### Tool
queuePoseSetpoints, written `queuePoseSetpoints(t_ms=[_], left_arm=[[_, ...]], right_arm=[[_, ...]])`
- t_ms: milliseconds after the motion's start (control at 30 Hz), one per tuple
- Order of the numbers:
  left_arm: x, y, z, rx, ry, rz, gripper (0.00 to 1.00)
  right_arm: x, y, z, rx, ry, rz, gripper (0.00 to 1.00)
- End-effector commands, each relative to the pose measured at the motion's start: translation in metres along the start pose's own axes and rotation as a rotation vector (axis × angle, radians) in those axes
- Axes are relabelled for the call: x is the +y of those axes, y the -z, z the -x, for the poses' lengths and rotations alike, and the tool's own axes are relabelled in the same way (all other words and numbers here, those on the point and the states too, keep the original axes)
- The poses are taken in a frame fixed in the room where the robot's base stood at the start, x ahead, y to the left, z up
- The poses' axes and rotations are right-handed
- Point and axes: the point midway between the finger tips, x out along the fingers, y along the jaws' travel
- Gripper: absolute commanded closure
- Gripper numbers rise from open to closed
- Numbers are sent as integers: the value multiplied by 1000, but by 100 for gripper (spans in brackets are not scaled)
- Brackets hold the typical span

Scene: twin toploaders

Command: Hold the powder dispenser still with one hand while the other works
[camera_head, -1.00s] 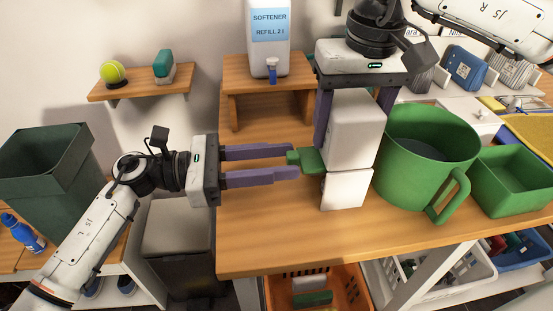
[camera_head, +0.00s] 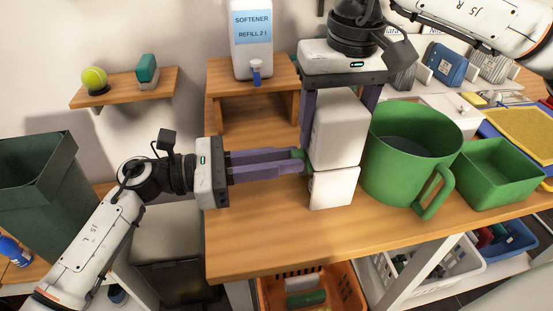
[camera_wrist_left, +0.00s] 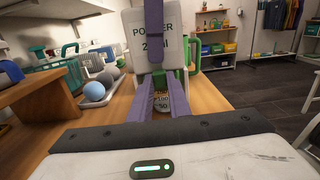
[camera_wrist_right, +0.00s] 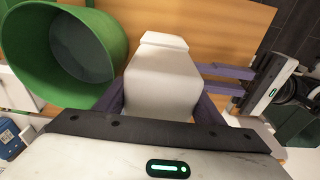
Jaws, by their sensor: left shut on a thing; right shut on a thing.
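The powder dispenser (camera_head: 340,130) is a white block-shaped container on the wooden table, with a white lower part (camera_head: 333,187) beneath it. Its lettered face shows in the left wrist view (camera_wrist_left: 150,35). My right gripper (camera_head: 338,105) comes from above and is shut on the dispenser's upper body, one finger on each side; the right wrist view shows the body (camera_wrist_right: 163,80) between the fingers. My left gripper (camera_head: 303,160) reaches in from the left and is shut on the green lever (camera_head: 307,158) at the dispenser's front. The lever is mostly hidden by the fingers.
A large green jug (camera_head: 408,165) stands close right of the dispenser, with a green tub (camera_head: 500,175) beyond it. A softener bottle (camera_head: 251,45) stands on a small wooden riser (camera_head: 225,80) behind. The table front (camera_head: 270,235) is clear.

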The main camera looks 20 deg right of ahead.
Motion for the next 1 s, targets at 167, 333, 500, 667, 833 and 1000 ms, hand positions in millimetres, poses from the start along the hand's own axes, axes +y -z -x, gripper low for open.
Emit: queuePoseSetpoints(t_ms=[167,333,500,667,833,1000], left_arm=[[-1,-1,-2,0,2,-2,64],[0,-1,-1,0,1,-2,64],[0,0,1,0,0,-1,64],[0,0,18,1,-2,-1,64],[0,1,54,2,-2,0,64],[0,0,88,1,-1,-2,64]], right_arm=[[-3,-1,0,0,8,6,72],[-3,-1,0,0,7,6,72],[-3,-1,0,-1,6,5,72],[-2,-1,0,-1,5,4,72],[-2,-1,0,-1,4,4,72],[-2,0,0,0,4,3,72]])
